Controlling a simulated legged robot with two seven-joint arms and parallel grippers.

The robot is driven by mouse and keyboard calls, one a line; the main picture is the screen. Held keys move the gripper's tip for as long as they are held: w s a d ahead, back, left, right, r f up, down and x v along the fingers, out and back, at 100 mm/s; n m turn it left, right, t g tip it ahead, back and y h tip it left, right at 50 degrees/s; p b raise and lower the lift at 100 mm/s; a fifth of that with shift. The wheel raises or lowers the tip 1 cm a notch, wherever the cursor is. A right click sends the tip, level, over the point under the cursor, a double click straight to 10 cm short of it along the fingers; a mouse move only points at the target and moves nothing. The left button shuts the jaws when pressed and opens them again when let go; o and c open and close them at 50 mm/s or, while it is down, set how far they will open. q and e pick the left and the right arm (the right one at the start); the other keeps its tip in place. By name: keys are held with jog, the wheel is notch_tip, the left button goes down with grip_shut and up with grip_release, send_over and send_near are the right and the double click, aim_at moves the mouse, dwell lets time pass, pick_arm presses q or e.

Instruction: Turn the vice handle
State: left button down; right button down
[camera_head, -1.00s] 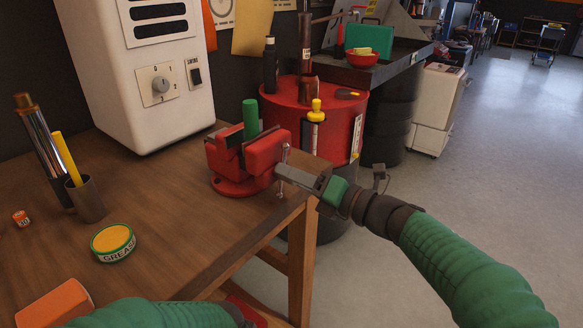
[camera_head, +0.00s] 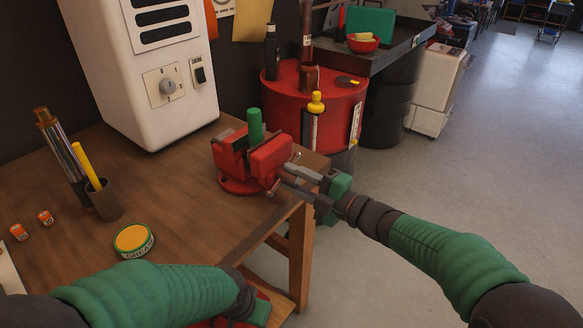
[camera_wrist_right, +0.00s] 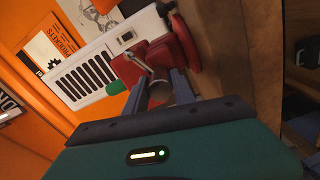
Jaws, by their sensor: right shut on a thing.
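The red vice (camera_head: 268,160) stands at the right edge of the wooden bench, with a green cylinder (camera_head: 255,124) upright between its jaws. Its thin metal handle (camera_head: 272,190) is on the right-hand front face and lies tilted, top end to the right. My right gripper (camera_head: 287,174) is at the handle, shut on it, reaching in from the right; the fingers hide part of the bar. In the right wrist view the handle (camera_wrist_right: 141,61) shows ahead of the fingers, against the vice (camera_wrist_right: 153,56). My left gripper (camera_head: 260,311) is low at the bench's front edge, its fingers unclear.
A grease tin (camera_head: 134,240), a cup with a yellow pen (camera_head: 104,200) and small orange batteries (camera_head: 46,217) lie on the bench (camera_head: 190,215). A white machine (camera_head: 145,75) stands behind. A red drum (camera_head: 345,110) is beyond the vice. Open floor lies right.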

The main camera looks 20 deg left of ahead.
jog(key=m+p, duration=0.2)
jog(key=m, duration=0.1)
jog(key=m+p, duration=0.2)
jog(key=p, duration=0.1)
jog(key=m+p, duration=0.3)
jog(key=shift+d+f+m, duration=0.25)
jog(key=shift+d+m, duration=0.05)
jog(key=shift+a+f+m+p, duration=0.15)
jog(key=shift+m+p, duration=1.4)
jog(key=shift+m, duration=0.35)
jog(key=c, duration=1.5)
grip_release()
jog(key=o, duration=0.3)
jog(key=shift+o, duration=0.7)
